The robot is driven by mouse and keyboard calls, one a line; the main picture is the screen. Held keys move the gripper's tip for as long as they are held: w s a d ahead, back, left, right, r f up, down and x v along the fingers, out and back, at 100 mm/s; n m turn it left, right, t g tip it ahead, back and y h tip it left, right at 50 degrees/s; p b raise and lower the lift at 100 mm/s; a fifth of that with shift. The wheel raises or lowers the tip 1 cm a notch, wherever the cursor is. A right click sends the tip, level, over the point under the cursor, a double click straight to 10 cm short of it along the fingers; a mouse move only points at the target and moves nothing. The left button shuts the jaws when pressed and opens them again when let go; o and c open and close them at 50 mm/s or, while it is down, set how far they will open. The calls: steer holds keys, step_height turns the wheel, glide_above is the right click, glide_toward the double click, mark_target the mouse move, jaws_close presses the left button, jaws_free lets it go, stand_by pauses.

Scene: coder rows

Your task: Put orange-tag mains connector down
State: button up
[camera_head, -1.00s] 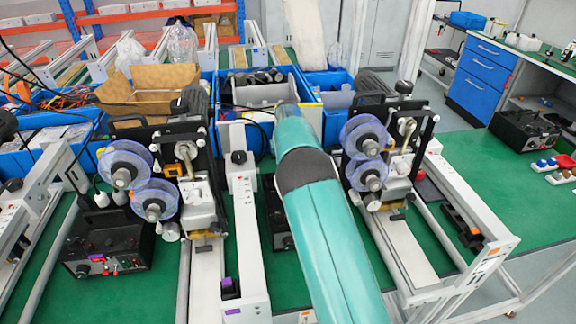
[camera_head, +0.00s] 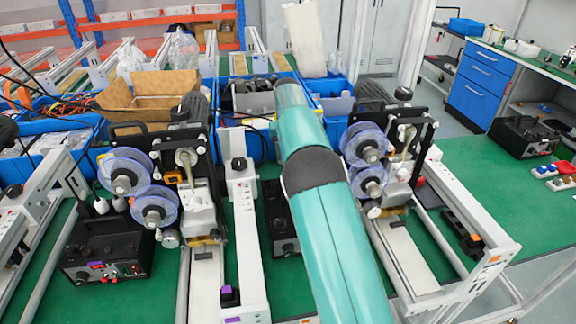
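My teal arm rises from the bottom middle of the picture and points away from me. Its far end and my gripper are not in view, hidden beyond the arm. I cannot make out an orange-tag mains connector for certain. Small red, white and blue pieces, including a blue-and-white piece (camera_head: 545,168) and a red-and-white piece (camera_head: 562,183), lie on the green bench top (camera_head: 470,160) at the far right. I cannot tell whether any of them is a mains connector.
Two coder machines with clear blue reels, left (camera_head: 150,185) and right (camera_head: 365,160), stand on rails either side of my arm. A black control box (camera_head: 105,250) is at left, another (camera_head: 525,136) at right. Blue bins (camera_head: 235,140) stand behind. Bare green bench shows at right.

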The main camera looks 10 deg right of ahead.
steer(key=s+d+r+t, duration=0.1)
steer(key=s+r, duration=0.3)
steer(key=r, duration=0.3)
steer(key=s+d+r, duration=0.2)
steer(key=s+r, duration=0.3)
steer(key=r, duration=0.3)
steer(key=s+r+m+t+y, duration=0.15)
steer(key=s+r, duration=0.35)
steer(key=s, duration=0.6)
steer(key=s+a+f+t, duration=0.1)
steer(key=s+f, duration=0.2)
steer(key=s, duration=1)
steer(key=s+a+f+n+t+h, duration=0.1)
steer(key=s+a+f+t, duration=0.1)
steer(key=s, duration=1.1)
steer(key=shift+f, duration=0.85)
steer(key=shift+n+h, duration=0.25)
